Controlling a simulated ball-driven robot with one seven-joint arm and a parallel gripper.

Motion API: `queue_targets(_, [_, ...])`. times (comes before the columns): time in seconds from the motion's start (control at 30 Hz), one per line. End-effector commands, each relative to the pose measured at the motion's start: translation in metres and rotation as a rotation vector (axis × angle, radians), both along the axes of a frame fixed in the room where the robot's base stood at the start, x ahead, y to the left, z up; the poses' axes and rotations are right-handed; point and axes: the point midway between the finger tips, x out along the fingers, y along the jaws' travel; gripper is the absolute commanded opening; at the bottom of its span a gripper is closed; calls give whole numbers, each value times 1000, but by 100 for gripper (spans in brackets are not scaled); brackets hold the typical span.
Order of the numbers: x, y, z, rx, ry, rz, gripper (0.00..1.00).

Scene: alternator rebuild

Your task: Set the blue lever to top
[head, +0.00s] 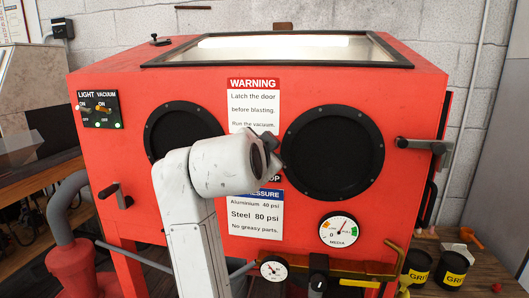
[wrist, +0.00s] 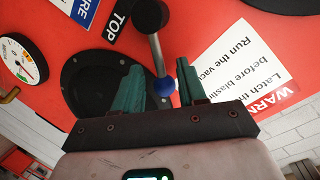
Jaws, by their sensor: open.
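The blue lever shows in the wrist view as a grey metal rod (wrist: 157,50) with a black round end (wrist: 150,14) at the top edge and a blue ball (wrist: 163,87) at its lower end. My gripper (wrist: 159,67) is open, its two green fingers on either side of the blue ball. The ball appears closer to the right finger; I cannot tell if they touch. A black label reading TOP (wrist: 118,22) is left of the rod's black end. In the head view, my arm hides the lever and most of my gripper, and only the end of the TOP label (head: 273,179) shows.
The red blasting cabinet (head: 110,165) fills the front, with two black ports (head: 333,153), (head: 182,130). A media gauge (head: 339,230), a latch handle (head: 425,145) and a small crank (head: 115,195) stick out around the front. Warning signs (head: 254,100) lie flat on it.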

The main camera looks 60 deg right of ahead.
Motion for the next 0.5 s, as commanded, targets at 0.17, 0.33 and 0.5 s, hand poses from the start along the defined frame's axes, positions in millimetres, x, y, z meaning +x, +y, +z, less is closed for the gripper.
queue_targets(0.17, [-2,10,2,1,1,4,41])
queue_targets(0.33, [-10,38,10,0,1,6,41])
queue_targets(0.5, [-20,68,18,-1,-2,4,41])
